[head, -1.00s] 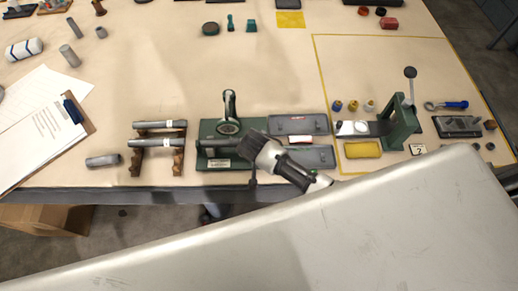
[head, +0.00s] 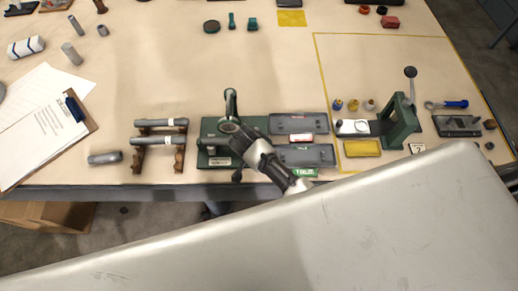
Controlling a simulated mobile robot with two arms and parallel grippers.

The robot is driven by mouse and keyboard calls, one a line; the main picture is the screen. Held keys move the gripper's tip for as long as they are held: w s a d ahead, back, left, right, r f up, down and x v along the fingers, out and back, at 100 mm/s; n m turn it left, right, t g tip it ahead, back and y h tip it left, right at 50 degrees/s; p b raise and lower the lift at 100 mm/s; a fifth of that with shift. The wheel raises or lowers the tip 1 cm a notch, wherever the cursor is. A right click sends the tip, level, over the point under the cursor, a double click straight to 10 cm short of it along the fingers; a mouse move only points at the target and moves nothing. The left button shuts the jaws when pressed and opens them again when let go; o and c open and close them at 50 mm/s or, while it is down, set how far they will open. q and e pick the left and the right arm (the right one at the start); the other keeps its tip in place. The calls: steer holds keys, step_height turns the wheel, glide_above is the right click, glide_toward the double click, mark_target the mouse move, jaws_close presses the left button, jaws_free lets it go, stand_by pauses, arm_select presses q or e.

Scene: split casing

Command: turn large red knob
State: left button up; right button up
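I cannot make out a large red knob in the head view. A green fixture (head: 208,127) with an upright dark handle (head: 231,103) and a round ring at its foot stands near the table's front edge. One gripper (head: 238,146), dark at its front end, is over this fixture beside the ring. Its arm reaches up from the lower right, so I take it as my right one. It covers part of the fixture. Whether it touches anything, or is open or shut, does not show clearly. My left gripper is not in view.
Two grey trays (head: 293,124) lie right of the ring. A green lever press (head: 402,122) stands further right, inside a yellow outline. Grey cylinders rest on a brown rack (head: 178,160) at left. A large pale surface hides the bottom. The table's middle is clear.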

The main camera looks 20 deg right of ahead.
steer(key=o, duration=0.9)
steer(key=shift+s+r, duration=0.1)
